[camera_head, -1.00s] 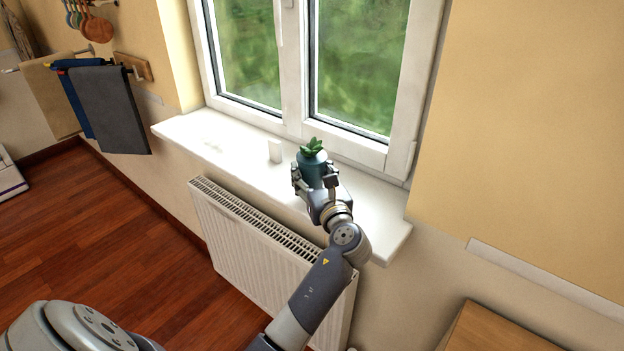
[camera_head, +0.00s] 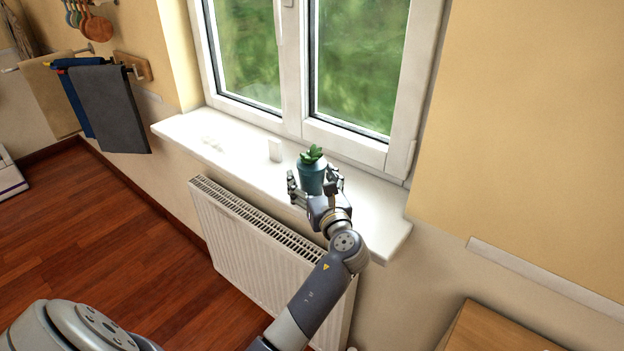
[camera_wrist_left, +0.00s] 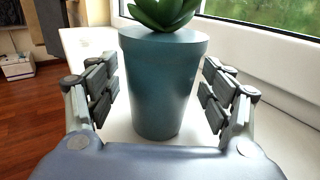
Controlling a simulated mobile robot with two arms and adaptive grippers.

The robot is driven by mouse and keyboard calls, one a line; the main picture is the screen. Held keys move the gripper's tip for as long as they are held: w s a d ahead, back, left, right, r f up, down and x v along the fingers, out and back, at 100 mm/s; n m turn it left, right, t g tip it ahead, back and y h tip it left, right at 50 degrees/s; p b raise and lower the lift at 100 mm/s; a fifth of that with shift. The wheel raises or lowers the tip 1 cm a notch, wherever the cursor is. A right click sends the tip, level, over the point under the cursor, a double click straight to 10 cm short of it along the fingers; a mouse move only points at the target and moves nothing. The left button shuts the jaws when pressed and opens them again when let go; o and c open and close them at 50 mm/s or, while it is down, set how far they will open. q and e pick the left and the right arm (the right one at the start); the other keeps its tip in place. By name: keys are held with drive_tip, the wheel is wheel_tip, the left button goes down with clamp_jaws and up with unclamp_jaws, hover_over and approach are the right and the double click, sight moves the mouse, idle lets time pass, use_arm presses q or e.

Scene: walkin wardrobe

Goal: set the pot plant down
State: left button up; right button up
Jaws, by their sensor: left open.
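The pot plant, a green succulent in a teal pot (camera_head: 312,178), stands upright on the white window sill (camera_head: 373,215). In the left wrist view the pot (camera_wrist_left: 163,85) is between the fingers, with a visible gap on each side. My left gripper (camera_head: 316,182) is open around the pot and does not appear to touch it. It also shows in the left wrist view (camera_wrist_left: 160,100). The pot's lowest part is partly hidden by the gripper in the head view. My right gripper is not in view.
The window (camera_head: 300,70) is behind, and a white radiator (camera_head: 265,260) is below the sill. The sill is free to the right of the pot.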

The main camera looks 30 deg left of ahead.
use_arm(q)
drive_tip(key=b+v, duration=0.1)
drive_tip(key=v, duration=1.1)
drive_tip(key=shift+r, duration=0.2)
